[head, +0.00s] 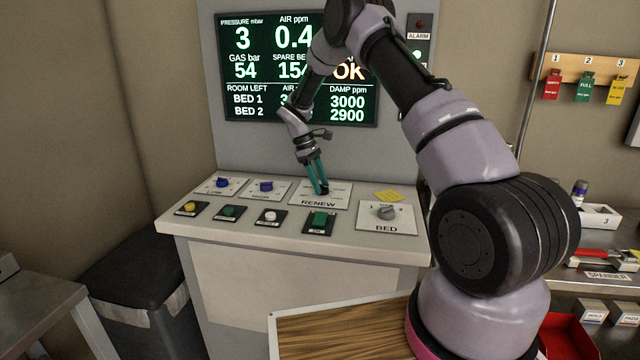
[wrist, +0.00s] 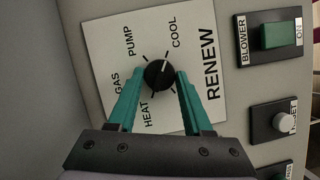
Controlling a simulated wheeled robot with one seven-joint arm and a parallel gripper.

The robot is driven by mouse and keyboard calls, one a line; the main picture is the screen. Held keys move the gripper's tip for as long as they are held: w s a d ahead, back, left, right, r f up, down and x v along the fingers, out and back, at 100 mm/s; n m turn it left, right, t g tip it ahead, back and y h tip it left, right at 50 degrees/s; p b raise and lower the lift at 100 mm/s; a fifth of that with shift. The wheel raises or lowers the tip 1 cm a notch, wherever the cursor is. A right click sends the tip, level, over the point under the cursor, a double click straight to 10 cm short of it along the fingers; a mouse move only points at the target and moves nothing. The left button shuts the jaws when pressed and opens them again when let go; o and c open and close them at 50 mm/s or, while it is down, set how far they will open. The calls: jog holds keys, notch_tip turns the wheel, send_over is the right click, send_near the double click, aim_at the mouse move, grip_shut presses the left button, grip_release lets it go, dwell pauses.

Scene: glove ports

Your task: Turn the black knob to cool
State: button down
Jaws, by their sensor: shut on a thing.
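The black knob (wrist: 158,74) sits on a white plate (wrist: 98,40) marked RENEW, with the words GAS, PUMP, COOL and HEAT around it. COOL is at the upper right of the knob in the wrist view, HEAT at the lower left. My gripper (wrist: 161,80) has its teal fingers on either side of the knob and is shut on it.
A green BLOWER switch (head: 319,220), a grey BED knob (head: 386,212), blue knobs (head: 222,183) and several buttons share the sloped panel. A yellow note (head: 387,196) lies right of the plate. A lit display (head: 260,60) stands behind.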

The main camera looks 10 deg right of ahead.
jog(key=shift+c, duration=1.6)
grip_release()
jog(key=v, duration=1)
jog(key=shift+a+r, duration=0.2)
jog(key=shift+r, duration=0.1)
jog(key=shift+w, duration=0.1)
